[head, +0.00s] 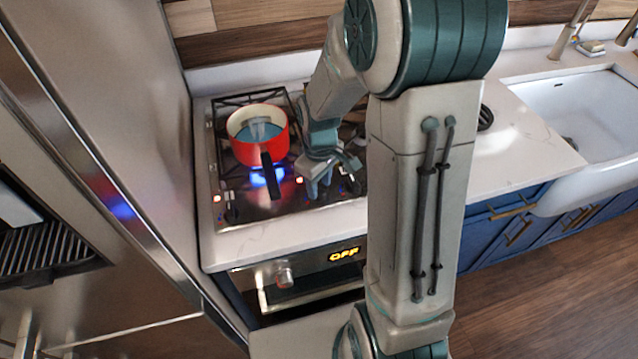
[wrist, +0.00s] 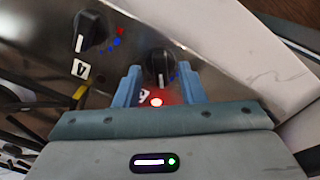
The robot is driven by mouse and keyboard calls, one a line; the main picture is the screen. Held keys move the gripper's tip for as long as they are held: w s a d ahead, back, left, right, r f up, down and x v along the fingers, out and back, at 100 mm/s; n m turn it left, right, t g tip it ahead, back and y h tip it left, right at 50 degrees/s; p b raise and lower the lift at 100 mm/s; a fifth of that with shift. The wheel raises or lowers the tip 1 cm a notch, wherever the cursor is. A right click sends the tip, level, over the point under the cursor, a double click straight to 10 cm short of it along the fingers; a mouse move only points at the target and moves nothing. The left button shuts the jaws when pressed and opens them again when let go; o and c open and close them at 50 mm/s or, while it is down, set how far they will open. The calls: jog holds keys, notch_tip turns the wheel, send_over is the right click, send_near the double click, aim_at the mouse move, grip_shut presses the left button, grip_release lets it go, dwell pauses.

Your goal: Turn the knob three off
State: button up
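In the wrist view a black round knob (wrist: 158,63) with a white pointer line sits between the fingertips of my gripper (wrist: 158,82). One blue finger is on each side of it; I cannot tell whether they touch it. A red light (wrist: 156,102) glows beside this knob, and its number label is partly hidden and hard to read. Another black knob (wrist: 90,31), with a label reading 4 (wrist: 80,68), is to the left. In the head view my gripper (head: 318,187) is low over the front of the stove top (head: 280,212), and the knob there is hidden.
A red pot (head: 260,147) with a black handle stands on the back-left burner, with a blue flame (head: 266,177) showing in front of it. Black grates surround it. The oven front below has a display reading OFF (head: 344,254). A steel fridge is at left, a white sink (head: 580,110) at right.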

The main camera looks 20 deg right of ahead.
jog(key=shift+f, duration=0.6)
grip_shut()
jog(key=shift+m, duration=0.3)
jog(key=shift+a+f+m+b, duration=0.1)
jog(key=shift+m+b, duration=0.9)
jog(key=shift+m, duration=0.2)
jog(key=shift+m+b, duration=0.7)
jog(key=shift+m, duration=1.2)
